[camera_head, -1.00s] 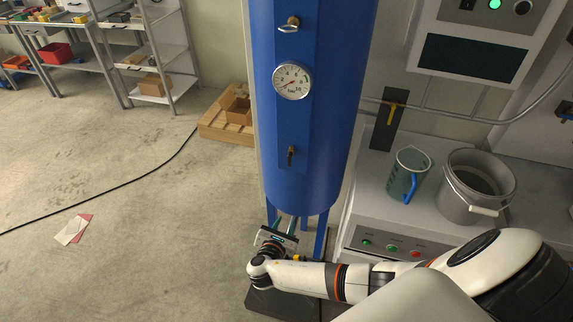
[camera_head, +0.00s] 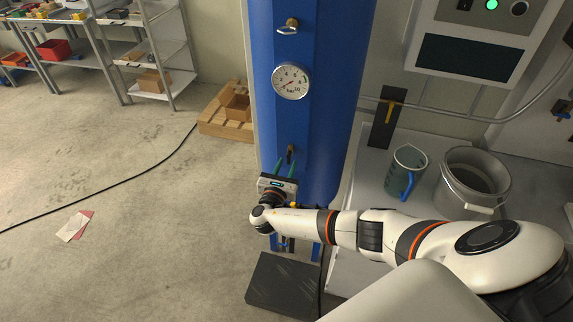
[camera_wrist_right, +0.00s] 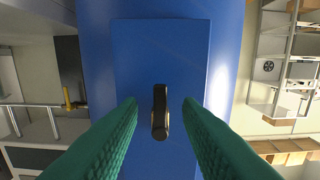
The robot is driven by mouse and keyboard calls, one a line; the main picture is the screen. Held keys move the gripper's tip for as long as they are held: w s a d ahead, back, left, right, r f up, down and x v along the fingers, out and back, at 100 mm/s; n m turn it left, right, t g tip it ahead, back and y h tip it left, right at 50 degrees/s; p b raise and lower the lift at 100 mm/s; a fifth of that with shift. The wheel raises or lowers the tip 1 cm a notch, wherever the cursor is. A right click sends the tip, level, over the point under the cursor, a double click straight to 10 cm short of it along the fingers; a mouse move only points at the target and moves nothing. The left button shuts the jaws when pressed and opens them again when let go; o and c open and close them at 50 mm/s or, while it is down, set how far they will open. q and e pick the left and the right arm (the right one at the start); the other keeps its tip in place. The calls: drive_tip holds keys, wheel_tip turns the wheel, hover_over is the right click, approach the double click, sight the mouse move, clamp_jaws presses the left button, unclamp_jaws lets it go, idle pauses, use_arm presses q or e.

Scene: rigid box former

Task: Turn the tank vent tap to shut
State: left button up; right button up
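A blue upright tank (camera_head: 328,110) stands in the middle of the head view. A small tap with a dark handle and brass parts (camera_head: 291,151) sits low on its front panel, below the gauge. It also shows in the right wrist view as a dark lever (camera_wrist_right: 160,112) on the blue panel, roughly upright in that picture. My right gripper (camera_head: 285,166) is just below this tap in the head view. Its green fingers (camera_wrist_right: 160,104) are open, one on each side of the lever, with gaps between. My left gripper is not in view.
A round gauge (camera_head: 290,81) and a ring-handled fitting (camera_head: 288,26) are higher on the tank. A black plate with a yellow lever (camera_head: 388,112) is on the right. A jug (camera_head: 404,172) and a metal pot (camera_head: 472,180) stand on the bench. The left floor is mostly clear.

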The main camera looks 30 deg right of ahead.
drive_tip(key=shift+w+d, duration=0.3)
drive_tip(key=shift+d, duration=0.05)
drive_tip(key=shift+c, duration=0.3)
clamp_jaws()
